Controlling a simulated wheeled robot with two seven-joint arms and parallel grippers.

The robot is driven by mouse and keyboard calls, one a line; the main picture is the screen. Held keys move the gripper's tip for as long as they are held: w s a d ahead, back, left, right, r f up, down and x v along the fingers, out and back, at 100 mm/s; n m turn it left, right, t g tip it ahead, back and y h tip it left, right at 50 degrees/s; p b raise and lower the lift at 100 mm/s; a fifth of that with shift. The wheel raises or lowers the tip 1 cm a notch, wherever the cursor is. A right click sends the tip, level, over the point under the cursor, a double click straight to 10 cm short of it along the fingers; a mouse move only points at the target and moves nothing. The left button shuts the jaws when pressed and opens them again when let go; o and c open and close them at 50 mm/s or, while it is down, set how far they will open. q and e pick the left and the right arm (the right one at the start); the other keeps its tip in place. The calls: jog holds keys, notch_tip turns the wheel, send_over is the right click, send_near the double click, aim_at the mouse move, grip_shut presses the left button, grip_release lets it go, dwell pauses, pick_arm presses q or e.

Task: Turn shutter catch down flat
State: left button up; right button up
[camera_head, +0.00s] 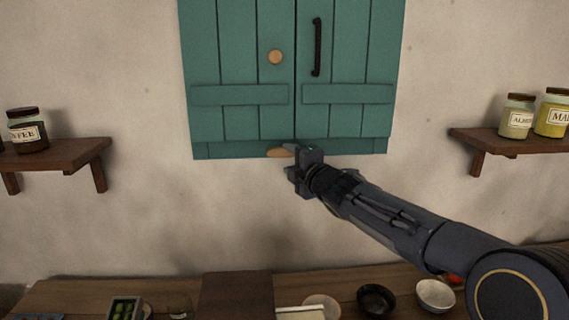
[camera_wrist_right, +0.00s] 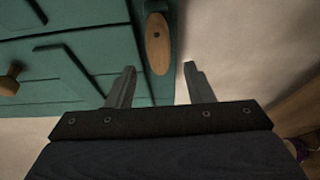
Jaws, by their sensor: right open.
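The green shutter (camera_head: 240,115) is shut on the wall, with a round wooden knob (camera_head: 276,57) and a dark upright handle (camera_head: 317,47). The shutter catch (camera_head: 277,153) is a small wooden piece at the shutter's bottom edge, lying level in the head view, its right end hidden by my gripper. In the right wrist view the catch (camera_wrist_right: 158,45) is an oval wooden piece with a dark pivot. My right gripper (camera_head: 290,160) is at the catch's right end. Its open fingers (camera_wrist_right: 157,84) stand either side of the catch's near end, which looks just beyond the fingertips; contact is unclear.
A left shelf (camera_head: 70,153) holds a coffee jar (camera_head: 28,131). A right shelf (camera_head: 520,142) holds two jars (camera_head: 517,116). Below, a wooden counter (camera_head: 180,290) carries bowls (camera_head: 376,300) and a dark box of green items (camera_head: 125,309). The wall around the catch is clear.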

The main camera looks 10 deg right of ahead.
jog(key=shift+b+v, duration=0.4)
jog(key=shift+v, duration=1.35)
jog(key=s+d+f+m+g+h, duration=0.25)
jog(key=s+d+f+m, duration=0.25)
jog(key=s+d+m, duration=0.3)
jog(key=s+d+f+m+g+h, duration=0.25)
jog(key=s+d+f+m, duration=0.4)
jog(key=s, duration=0.35)
jog(key=s+a+f+m+g, duration=0.1)
jog(key=s+f+m+g, duration=0.1)
jog(key=s, duration=0.6)
jog(key=s+a+f+m+g+y, duration=0.1)
jog(key=s+f+m+g, duration=0.1)
jog(key=s+f+m, duration=0.2)
jog(key=s+a+f+m+g+y, duration=0.1)
jog(key=s+f+m, duration=0.3)
jog(key=s+f, duration=0.4)
jog(key=s+a+g, duration=0.1)
jog(key=s, duration=0.3)
jog(key=shift+s+f, duration=0.15)
jog(key=shift+s, duration=0.15)
jog(key=shift+o, duration=0.5)
